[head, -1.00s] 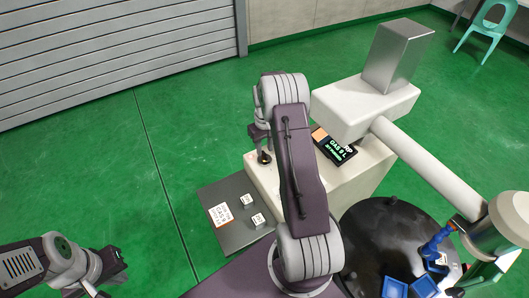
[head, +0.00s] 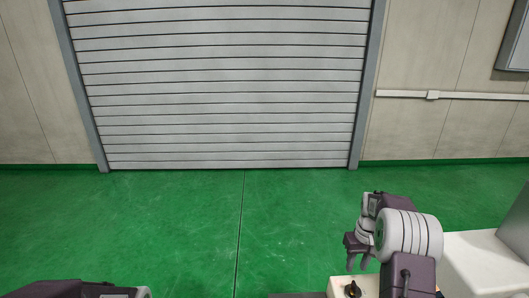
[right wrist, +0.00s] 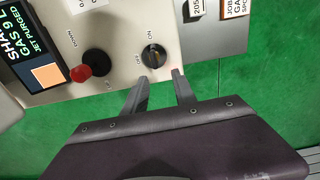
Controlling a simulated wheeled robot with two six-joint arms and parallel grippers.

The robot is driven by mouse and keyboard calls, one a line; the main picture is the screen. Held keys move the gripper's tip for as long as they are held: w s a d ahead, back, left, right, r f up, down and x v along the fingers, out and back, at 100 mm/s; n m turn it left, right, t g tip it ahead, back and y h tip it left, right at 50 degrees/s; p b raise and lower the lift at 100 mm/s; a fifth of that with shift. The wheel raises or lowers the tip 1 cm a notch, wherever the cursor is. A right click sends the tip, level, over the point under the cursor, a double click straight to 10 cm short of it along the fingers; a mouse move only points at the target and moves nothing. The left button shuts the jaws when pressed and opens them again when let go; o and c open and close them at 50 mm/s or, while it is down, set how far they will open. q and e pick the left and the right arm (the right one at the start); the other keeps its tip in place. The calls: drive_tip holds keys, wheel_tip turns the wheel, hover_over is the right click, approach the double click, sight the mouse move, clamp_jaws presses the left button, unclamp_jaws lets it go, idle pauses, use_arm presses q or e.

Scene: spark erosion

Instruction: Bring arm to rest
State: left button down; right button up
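My right arm comes up at the lower right of the head view, and its gripper (head: 358,262) points down with two fingers apart and nothing between them. In the right wrist view the fingers (right wrist: 160,76) are open and empty, their tips just short of a black rotary knob (right wrist: 154,55) marked ON and OFF. I cannot tell whether they touch the panel. The black knob also shows below the gripper in the head view (head: 352,289). Part of my left arm shows at the bottom left edge of the head view; its gripper is out of sight.
A grey plate (right wrist: 222,35) with labels lies beyond the panel. A white machine part (head: 485,265) stands right of my arm. Green floor is clear before the roller shutter (head: 220,85).

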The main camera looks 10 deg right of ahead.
drive_tip(key=s+a+r+n+t, duration=0.15)
drive_tip(key=a+r, duration=0.25)
drive_tip(key=a, duration=0.4)
drive_tip(key=s+a+r+n+g, duration=0.1)
drive_tip(key=s+a+r+n, duration=0.15)
drive_tip(key=a, duration=0.45)
drive_tip(key=s+a+f+m, duration=0.1)
drive_tip(key=s+a+f, duration=0.1)
drive_tip(key=s, duration=0.5)
drive_tip(key=s+a+f+m, duration=0.2)
drive_tip(key=s, duration=0.5)
drive_tip(key=shift+s+a+f, duration=0.25)
drive_tip(key=shift+a+f, duration=0.05)
drive_tip(key=shift+f, duration=0.05)
drive_tip(key=shift+t, duration=0.25)
